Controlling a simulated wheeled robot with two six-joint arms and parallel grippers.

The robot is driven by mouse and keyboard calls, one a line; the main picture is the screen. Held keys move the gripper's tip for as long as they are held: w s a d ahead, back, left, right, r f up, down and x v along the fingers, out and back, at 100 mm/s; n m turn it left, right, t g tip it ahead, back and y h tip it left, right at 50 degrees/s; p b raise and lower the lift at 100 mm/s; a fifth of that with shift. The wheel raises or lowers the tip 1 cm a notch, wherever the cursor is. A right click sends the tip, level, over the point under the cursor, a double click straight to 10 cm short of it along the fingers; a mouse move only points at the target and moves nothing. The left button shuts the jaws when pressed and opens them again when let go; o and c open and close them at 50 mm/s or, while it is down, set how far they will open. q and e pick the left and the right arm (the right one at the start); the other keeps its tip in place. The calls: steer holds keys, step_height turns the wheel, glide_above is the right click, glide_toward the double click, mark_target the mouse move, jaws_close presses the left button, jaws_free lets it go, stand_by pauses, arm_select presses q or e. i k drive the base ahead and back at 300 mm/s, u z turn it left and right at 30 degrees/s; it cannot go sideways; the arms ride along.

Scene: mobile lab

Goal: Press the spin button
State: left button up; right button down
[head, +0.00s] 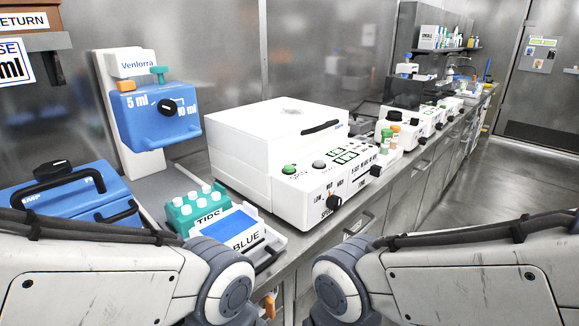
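A white lab machine (240,150) with a closed lid and a black lid handle (320,127) stands on the counter in the middle of the head view. Its sloped front panel has a green button (290,169) at the left and a grey button (319,165) to its right. The small labels under these buttons are too blurred to read.
A teal rack with white-capped tubes (178,213) and a tray labelled BLUE (277,242) stand left of the machine. A blue 5 ml device (150,125) and a blue box (75,205) are further left. Bottles (395,117) and more machines line the counter at right. The right floor is clear.

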mark_target(288, 168)
steer(key=z, duration=2.3)
steer(key=i, duration=1.25)
steer(key=u, duration=3.75)
